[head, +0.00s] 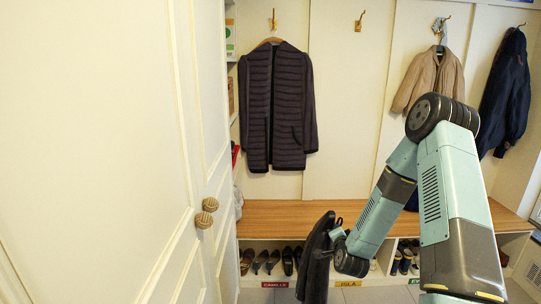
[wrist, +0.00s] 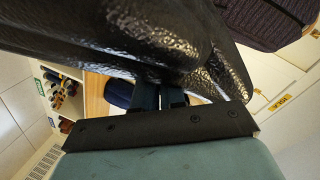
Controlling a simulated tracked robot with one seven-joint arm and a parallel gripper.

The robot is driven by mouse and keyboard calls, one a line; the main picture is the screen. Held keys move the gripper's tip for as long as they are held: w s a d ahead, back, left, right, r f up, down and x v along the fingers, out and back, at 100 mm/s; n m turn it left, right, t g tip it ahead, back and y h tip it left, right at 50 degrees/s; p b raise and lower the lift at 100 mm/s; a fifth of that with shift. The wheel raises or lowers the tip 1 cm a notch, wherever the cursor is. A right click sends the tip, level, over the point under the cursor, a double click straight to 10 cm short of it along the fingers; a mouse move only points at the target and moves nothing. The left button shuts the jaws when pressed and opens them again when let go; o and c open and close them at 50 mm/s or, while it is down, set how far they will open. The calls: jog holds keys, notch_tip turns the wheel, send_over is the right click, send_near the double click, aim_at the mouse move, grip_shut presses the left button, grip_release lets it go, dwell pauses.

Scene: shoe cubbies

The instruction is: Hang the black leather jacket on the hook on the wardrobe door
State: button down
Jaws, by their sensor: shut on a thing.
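The black leather jacket (head: 314,262) hangs from my gripper (head: 337,231) in front of the bench, low in the head view. In the wrist view the jacket (wrist: 130,35) fills the upper part, close to the camera. My gripper (wrist: 172,97) is shut on it there, with the fingertips partly hidden by the leather. I see no hook on the visible face of the door.
Wall hooks hold a dark quilted jacket (head: 272,105), a tan jacket (head: 430,80) and a navy coat (head: 505,95). One wall hook (head: 359,22) is empty. A wooden bench (head: 275,215) runs below, over cubbies with shoes (head: 266,262).

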notch_tip(320, 180, up, 11)
jog(key=w+m+h, duration=0.3)
jog(key=h, duration=0.1)
jog(key=s+f+n+y, duration=0.3)
jog(key=f+y, duration=0.1)
jog(key=f, duration=0.7)
jog(key=shift+s+f, duration=0.2)
jog(key=shift+f, duration=0.1)
dwell(0.9)
